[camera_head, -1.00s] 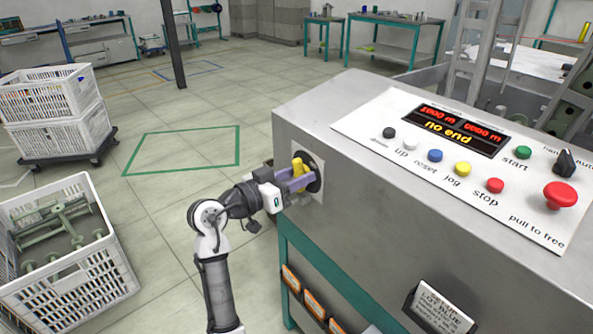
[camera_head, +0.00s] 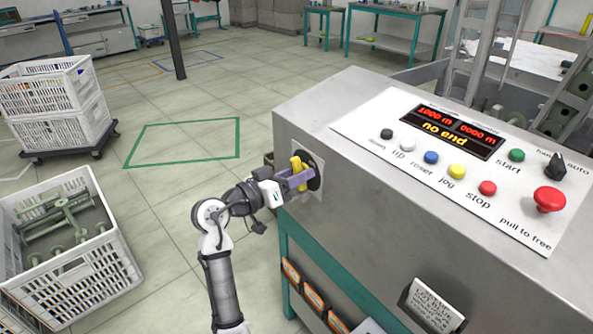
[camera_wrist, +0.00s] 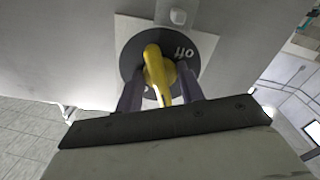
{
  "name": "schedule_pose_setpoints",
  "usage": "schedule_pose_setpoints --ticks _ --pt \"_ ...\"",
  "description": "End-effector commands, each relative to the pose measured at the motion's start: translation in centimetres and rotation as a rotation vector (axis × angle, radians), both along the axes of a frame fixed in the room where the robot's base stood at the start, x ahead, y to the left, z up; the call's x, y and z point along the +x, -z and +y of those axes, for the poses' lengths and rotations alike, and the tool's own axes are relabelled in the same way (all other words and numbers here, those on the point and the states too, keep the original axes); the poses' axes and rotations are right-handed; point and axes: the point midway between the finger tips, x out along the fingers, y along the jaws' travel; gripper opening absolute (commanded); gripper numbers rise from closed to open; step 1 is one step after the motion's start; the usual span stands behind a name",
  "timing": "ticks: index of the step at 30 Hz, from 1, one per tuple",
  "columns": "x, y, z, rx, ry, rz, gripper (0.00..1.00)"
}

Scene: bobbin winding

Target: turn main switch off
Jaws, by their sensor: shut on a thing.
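The main switch is a yellow handle (camera_head: 297,165) on a black round plate (camera_head: 317,172), on the left end face of the grey machine cabinet. In the wrist view the yellow handle (camera_wrist: 155,68) stands slightly slanted on the black disc (camera_wrist: 128,66). The word "off" shows upside down at the disc's upper right. My gripper (camera_head: 299,182) reaches the switch from the left. Its purple fingers (camera_wrist: 160,86) are shut on the handle, one on each side. The handle's lower tip lies between the fingers, and the rest of the disc's lettering is hidden.
The cabinet's sloping panel (camera_head: 395,150) has a lit display (camera_head: 455,130), several coloured buttons and a red emergency stop (camera_head: 549,199). A white crate (camera_head: 75,285) with green metal parts stands at lower left. Stacked crates (camera_head: 60,105) stand behind it.

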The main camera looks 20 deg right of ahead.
Motion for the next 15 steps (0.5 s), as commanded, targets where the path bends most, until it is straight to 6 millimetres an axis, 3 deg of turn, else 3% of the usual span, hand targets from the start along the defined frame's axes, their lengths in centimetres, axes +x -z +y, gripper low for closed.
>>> schedule_pose_setpoints --ticks 15 --pt "-0.13 -0.14 -0.1 -0.044 0.004 0.173 0.11"
